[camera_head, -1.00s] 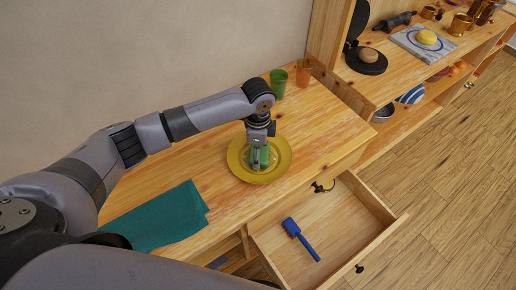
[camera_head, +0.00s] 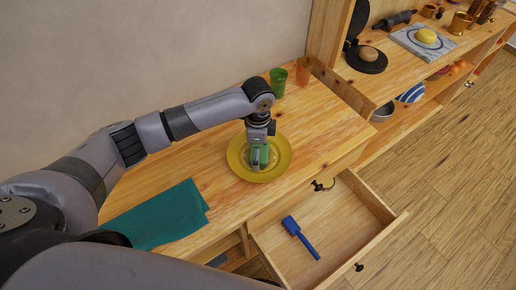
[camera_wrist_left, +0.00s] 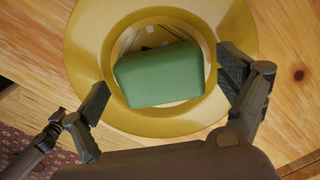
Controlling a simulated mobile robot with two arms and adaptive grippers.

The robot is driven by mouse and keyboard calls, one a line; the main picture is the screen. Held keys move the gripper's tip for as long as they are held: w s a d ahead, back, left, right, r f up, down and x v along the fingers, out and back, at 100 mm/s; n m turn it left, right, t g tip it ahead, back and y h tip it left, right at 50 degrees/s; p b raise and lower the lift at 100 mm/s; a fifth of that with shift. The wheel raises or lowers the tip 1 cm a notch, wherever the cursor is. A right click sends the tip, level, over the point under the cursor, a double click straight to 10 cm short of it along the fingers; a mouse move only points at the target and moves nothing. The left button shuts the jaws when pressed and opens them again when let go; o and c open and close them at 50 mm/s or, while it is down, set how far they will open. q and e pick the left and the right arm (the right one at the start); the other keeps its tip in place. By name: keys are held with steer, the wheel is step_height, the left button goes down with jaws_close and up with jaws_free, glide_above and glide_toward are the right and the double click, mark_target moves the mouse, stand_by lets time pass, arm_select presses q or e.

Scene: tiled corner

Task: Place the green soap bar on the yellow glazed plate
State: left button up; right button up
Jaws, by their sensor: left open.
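The green soap bar (camera_head: 264,154) rests in the middle of the yellow glazed plate (camera_head: 284,164) on the wooden cabinet top. My left gripper (camera_head: 259,158) points down over the plate at the soap. In the left wrist view the soap (camera_wrist_left: 160,75) lies flat inside the plate's rim (camera_wrist_left: 88,50). The two fingers of the left gripper (camera_wrist_left: 163,84) are spread, one on each side of the soap, with gaps between. The near finger hides part of the soap in the head view. My right gripper is not in view.
A green cup (camera_head: 278,82) and an orange cup (camera_head: 303,71) stand behind the plate. A teal cloth (camera_head: 165,217) lies at the left. An open drawer (camera_head: 335,215) in front holds a blue brush (camera_head: 300,238). Shelves with other items are at the right.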

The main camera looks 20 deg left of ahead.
arm_select(q)
step_height(320, 180, up, 12)
steer(key=b, duration=0.1)
steer(key=shift+r, duration=0.15)
stand_by(0.6)
